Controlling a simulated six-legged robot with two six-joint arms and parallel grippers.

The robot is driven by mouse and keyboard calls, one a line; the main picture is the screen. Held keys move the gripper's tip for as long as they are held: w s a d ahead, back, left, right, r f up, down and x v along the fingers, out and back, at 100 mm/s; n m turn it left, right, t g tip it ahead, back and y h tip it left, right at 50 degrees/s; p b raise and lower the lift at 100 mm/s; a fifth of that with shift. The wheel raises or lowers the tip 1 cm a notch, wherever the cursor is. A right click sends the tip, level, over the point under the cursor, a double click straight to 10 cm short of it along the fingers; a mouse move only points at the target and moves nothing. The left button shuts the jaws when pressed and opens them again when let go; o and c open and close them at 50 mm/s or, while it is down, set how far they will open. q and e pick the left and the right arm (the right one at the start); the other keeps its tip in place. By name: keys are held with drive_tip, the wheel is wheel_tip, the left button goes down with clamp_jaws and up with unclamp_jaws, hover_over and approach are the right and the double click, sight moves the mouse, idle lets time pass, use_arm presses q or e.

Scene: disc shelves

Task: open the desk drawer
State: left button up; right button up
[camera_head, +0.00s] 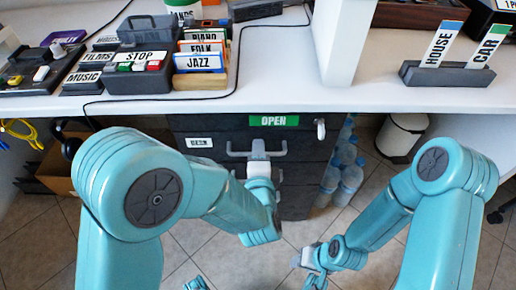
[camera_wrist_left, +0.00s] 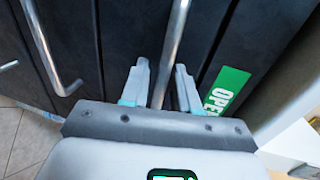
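The dark grey desk drawer (camera_head: 225,127) is under the white desk top, with a green OPEN label (camera_head: 273,121) on its front. Its front looks closed against the cabinet. Its metal bar handle (camera_head: 279,152) shows below the label. My left gripper (camera_head: 258,150) is at the handle and covers its middle. In the left wrist view the handle bar (camera_wrist_left: 177,30) runs between the two apart fingers of my left gripper (camera_wrist_left: 162,75), with a gap visible beside the bar. My right gripper (camera_head: 304,258) is low, right of the cabinet's front; its fingers are too small to read.
The white desk top (camera_head: 290,80) carries disc boxes, a JAZZ card rack (camera_head: 200,65) and a HOUSE/CAR card stand (camera_head: 447,75). Further drawers with handles sit lower. Water bottles (camera_head: 345,175) and a white bin (camera_head: 402,135) stand right of the cabinet. Tiled floor is in front.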

use_arm(q)
drive_tip(key=shift+s+r, duration=0.1)
drive_tip(key=shift+r, duration=0.05)
clamp_jaws()
